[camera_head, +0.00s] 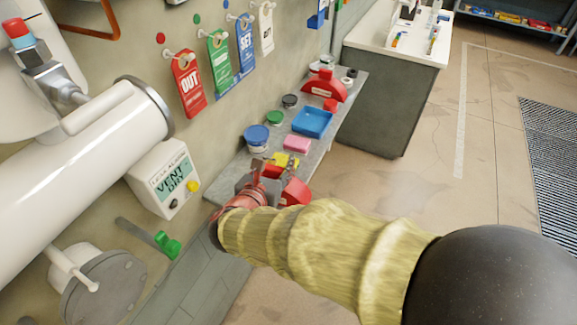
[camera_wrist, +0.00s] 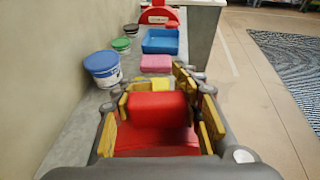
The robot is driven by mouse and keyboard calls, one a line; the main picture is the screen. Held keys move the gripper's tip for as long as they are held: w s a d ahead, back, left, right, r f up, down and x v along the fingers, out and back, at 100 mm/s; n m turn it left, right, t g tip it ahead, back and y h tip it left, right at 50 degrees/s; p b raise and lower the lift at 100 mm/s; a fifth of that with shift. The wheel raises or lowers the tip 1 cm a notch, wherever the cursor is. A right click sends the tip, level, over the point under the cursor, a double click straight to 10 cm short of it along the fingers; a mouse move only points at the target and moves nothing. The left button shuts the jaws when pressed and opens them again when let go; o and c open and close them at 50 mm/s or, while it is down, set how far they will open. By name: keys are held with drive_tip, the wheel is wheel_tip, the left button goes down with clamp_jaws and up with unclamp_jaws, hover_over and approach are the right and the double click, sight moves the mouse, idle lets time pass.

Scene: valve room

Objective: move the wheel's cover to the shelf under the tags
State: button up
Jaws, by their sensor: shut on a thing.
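My gripper (camera_head: 262,182) is shut on a red cover (camera_head: 296,191). In the wrist view the red cover (camera_wrist: 158,108) sits between the yellow-padded fingers of my gripper (camera_wrist: 162,112). The grey shelf (camera_head: 233,172) runs along the wall below the hanging tags; its bare top also shows in the wrist view (camera_wrist: 88,125). The cover is over or beside the near part of the shelf; I cannot tell if it touches. The tags include a red OUT tag (camera_head: 188,83), a green tag (camera_head: 219,62), a blue SET tag (camera_head: 245,43) and a white tag (camera_head: 266,28).
On the shelf stand a blue-lidded tub (camera_head: 256,138), a green-lidded jar (camera_head: 274,118), a pink block (camera_head: 296,144), a blue tray (camera_head: 312,122) and another red rounded piece (camera_head: 325,90). A vent box (camera_head: 160,178) and green-handled valve (camera_head: 167,244) are at left. Floor is open at right.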

drive_tip(key=shift+w+a+f+b, duration=0.35)
drive_tip(key=shift+w+a+f, duration=0.2)
drive_tip(key=shift+a, duration=0.7)
drive_tip(key=shift+w+a+f+b, duration=0.3)
drive_tip(key=shift+w+a+f, duration=0.3)
drive_tip(key=shift+a, duration=0.65)
drive_tip(key=shift+w+a+f+b, duration=0.4)
drive_tip(key=shift+a+f, duration=0.3)
drive_tip(key=shift+a, duration=0.55)
drive_tip(key=o, duration=1.5)
